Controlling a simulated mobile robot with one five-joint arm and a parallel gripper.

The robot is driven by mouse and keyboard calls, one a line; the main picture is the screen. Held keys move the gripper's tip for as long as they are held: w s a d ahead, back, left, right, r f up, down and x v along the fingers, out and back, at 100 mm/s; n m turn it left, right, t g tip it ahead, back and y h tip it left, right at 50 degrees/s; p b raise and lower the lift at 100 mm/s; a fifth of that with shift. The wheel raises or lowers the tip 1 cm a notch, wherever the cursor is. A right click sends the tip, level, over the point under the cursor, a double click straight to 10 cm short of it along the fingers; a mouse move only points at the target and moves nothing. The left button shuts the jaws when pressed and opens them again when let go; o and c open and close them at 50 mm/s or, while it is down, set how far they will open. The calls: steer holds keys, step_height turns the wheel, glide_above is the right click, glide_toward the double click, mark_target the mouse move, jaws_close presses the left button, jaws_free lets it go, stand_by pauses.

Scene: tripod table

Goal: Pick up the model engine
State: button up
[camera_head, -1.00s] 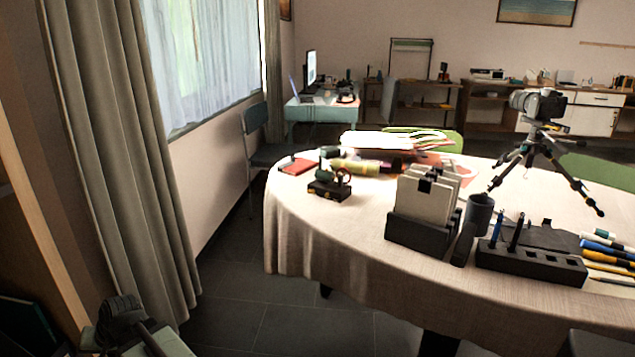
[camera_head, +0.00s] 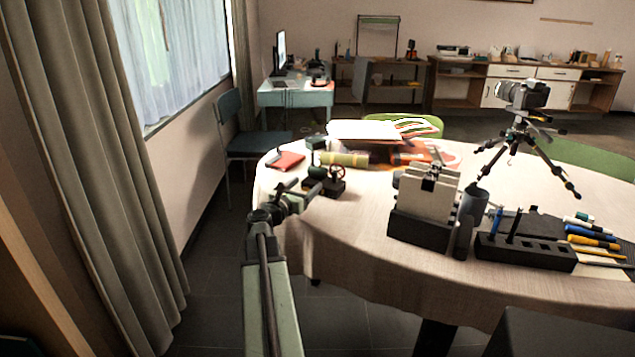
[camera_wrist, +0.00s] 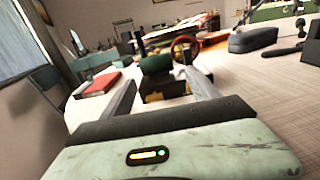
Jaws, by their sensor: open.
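The model engine (camera_head: 333,185) has a dark base, a green cylinder and a red wheel. It stands upright near the left edge of the round table (camera_head: 345,240). My gripper (camera_head: 303,194) is open and empty in the head view, just left of the engine at the table's edge. In the wrist view the engine (camera_wrist: 163,90) lies ahead, between the lines of the two fingers (camera_wrist: 160,82). The far side of its base is hidden. I cannot tell whether a finger touches it.
A red notebook (camera_head: 286,161) and a yellow-green roll (camera_head: 344,159) lie behind the engine. Bare cloth lies between engine and holder.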

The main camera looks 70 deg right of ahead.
mark_target(315, 175)
steer(key=d, duration=0.7)
steer(key=shift+s, duration=0.1)
jaws_close()
